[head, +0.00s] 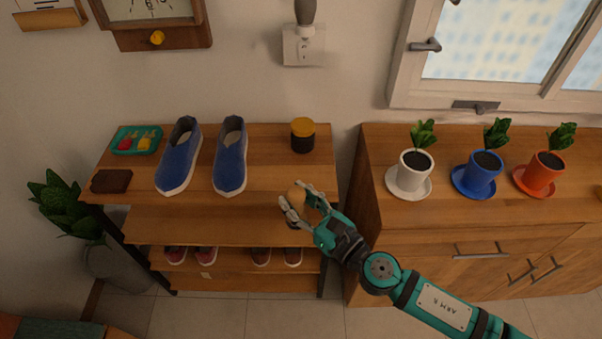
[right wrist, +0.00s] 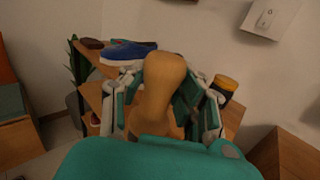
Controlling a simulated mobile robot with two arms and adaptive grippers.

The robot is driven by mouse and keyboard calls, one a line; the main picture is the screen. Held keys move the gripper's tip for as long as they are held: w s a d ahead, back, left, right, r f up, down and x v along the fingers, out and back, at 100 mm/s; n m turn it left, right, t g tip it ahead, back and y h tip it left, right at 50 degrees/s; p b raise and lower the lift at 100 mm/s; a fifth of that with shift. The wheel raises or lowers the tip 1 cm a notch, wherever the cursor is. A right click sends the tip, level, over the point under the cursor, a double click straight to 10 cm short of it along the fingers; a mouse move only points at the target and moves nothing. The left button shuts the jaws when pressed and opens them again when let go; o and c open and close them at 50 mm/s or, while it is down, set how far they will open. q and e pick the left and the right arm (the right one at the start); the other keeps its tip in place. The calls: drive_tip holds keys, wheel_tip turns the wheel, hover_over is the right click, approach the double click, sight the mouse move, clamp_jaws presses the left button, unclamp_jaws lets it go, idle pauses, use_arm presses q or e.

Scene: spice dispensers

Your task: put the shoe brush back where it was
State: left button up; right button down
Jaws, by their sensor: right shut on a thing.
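The shoe brush, a tan wooden piece with a rounded end (right wrist: 163,80), is between the fingers of my right gripper (head: 305,207). In the head view only a small part of the brush (head: 298,196) shows; the fingers cover the rest, and its bristles cannot be made out. My right gripper is shut on it at the right front of the shoe rack (head: 190,222), near the middle shelf. I cannot tell whether the brush touches the shelf. My left gripper is not in view.
Blue shoes (head: 230,160), a yellow-lidded jar (head: 302,138), a teal tray (head: 120,141) and a dark brown block (head: 111,181) are on the top shelf. More shoes (head: 262,257) sit lower. A cabinet (head: 440,222) with potted plants stands right. The middle shelf's left part looks clear.

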drive_tip(key=shift+w+d+f+b, duration=0.15)
drive_tip(key=shift+w+f+b, duration=0.7)
drive_tip(key=shift+w, duration=1.6)
drive_tip(key=shift+w+d+f+b, duration=0.15)
drive_tip(key=shift+w+f+b, duration=0.7)
drive_tip(key=shift+w, duration=1.6)
drive_tip(key=shift+w+d+f+b, duration=0.15)
drive_tip(key=shift+w+f+b, duration=0.65)
drive_tip(key=shift+w, duration=1.65)
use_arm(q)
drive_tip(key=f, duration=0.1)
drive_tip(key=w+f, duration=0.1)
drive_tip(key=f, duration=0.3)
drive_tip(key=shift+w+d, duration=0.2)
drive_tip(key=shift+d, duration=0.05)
use_arm(e)
drive_tip(key=shift+r, duration=0.1)
drive_tip(key=c, duration=1)
unclamp_jaws()
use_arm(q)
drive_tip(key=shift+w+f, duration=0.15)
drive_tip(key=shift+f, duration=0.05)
use_arm(e)
drive_tip(key=shift+o, duration=0.2)
